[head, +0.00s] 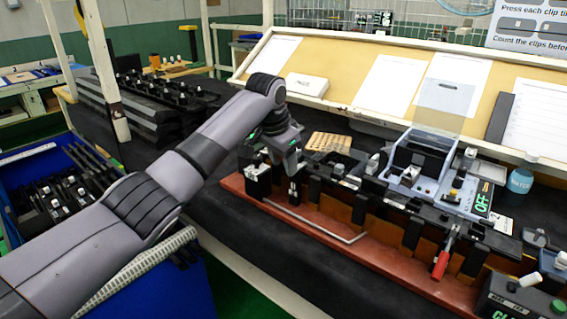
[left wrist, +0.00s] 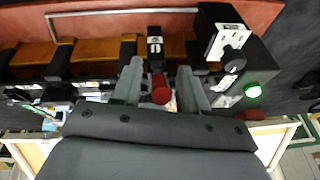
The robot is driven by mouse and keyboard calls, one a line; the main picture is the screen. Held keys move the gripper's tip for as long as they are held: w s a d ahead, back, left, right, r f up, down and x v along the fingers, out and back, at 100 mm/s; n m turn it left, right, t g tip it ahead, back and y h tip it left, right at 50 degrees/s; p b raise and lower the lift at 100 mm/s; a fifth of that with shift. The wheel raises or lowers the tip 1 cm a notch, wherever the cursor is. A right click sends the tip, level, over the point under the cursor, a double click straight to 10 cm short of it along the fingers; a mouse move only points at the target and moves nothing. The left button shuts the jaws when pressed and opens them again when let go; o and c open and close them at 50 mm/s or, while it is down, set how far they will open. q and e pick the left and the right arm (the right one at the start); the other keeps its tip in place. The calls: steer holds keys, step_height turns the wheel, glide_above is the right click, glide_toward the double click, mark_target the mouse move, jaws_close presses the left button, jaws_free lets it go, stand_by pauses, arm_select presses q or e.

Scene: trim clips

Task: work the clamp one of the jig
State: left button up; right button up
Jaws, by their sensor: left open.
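The jig (head: 335,230) is a long red-brown base with a row of black blocks along it, on a dark table. My left gripper (head: 288,160) is over the jig's left end, pointing down. In the left wrist view the fingers (left wrist: 160,88) are spread, one on each side of a red round-ended handle (left wrist: 160,94) in front of a black block (left wrist: 155,46). I cannot tell whether the fingers touch it. In the head view this handle is hidden by the gripper. Another clamp with a red handle (head: 441,262) hangs down at the jig's right part.
A black box with a white top (head: 258,180) stands at the jig's left end, close to the gripper. A grey fixture (head: 412,180) stands behind the jig's right half. A blue bin (head: 60,190) is left. A black control box (head: 515,300) is front right.

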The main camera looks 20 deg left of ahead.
arm_select(q)
steer(key=v, duration=0.6)
steer(key=shift+r+b, duration=0.2)
steer(key=shift+b, duration=0.2)
steer(key=shift+s, duration=0.1)
